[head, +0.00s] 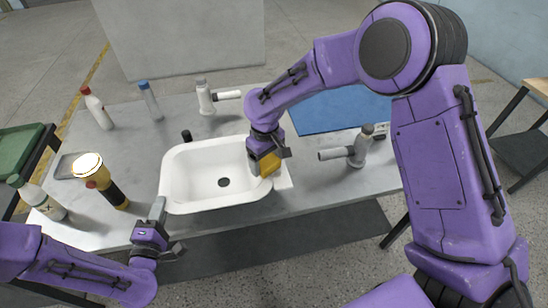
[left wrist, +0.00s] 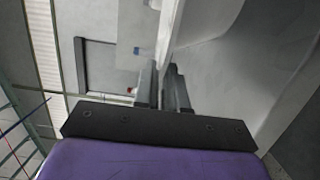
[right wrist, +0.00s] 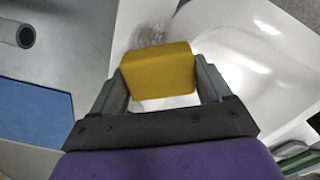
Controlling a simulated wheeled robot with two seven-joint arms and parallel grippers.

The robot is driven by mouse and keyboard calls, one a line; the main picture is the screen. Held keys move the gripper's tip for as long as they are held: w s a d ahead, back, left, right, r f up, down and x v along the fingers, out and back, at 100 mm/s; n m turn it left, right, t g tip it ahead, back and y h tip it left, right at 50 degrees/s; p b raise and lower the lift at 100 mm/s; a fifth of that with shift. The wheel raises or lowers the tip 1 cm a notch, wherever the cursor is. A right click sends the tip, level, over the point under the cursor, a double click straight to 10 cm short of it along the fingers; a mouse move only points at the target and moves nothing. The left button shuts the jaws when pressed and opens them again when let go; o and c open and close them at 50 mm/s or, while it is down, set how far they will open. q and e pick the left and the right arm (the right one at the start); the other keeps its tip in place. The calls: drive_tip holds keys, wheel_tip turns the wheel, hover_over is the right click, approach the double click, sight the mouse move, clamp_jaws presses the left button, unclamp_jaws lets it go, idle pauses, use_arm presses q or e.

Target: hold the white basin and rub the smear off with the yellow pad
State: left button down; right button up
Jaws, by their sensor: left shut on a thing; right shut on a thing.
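The white basin (head: 190,192) lies on the grey table, with a dark drain in its floor. My left gripper (head: 157,212) is shut on the basin's left front rim, which also shows between its fingers in the left wrist view (left wrist: 169,45). My right gripper (head: 266,158) is shut on the yellow pad (head: 269,165) at the basin's right side. The pad also shows between the fingers in the right wrist view (right wrist: 158,72). A grey smear (right wrist: 151,34) shows on the white surface just beyond the pad. Whether the pad touches the basin, I cannot tell. The smear is hidden in the head view.
A grey tap-like fitting (head: 358,150) stands right of the basin and a white one (head: 205,98) behind it. Bottles stand at the back left and front left, near a dark-and-yellow lamp-like object (head: 112,192). A blue mat (head: 335,110) lies at the back right.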

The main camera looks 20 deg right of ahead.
sight(282, 174)
drive_tip(key=d, duration=0.3)
drive_tip(key=shift+s+d, duration=0.25)
drive_tip(key=shift+s, duration=0.75)
drive_tip(key=shift+a, duration=0.65)
drive_tip(key=shift+w+a, duration=0.25)
drive_tip(key=shift+a, duration=0.9)
drive_tip(key=shift+s+d, duration=0.15)
drive_tip(key=shift+d, duration=0.75)
drive_tip(key=shift+s+d, duration=0.15)
drive_tip(key=shift+d, duration=0.75)
drive_tip(key=shift+s+a, duration=0.2)
drive_tip(key=shift+s, duration=0.6)
drive_tip(key=shift+w+a, duration=0.2)
drive_tip(key=shift+a, duration=0.75)
drive_tip(key=shift+w+a, duration=0.2)
drive_tip(key=shift+a, duration=0.7)
use_arm(q)
drive_tip(key=shift+s, duration=0.1)
use_arm(e)
drive_tip(key=d, duration=0.3)
drive_tip(key=shift+s+d, duration=0.2)
drive_tip(key=shift+s, duration=0.15)
drive_tip(key=shift+d, duration=0.2)
wheel_tip(282, 174, up, 8)
drive_tip(key=shift+r, duration=0.1)
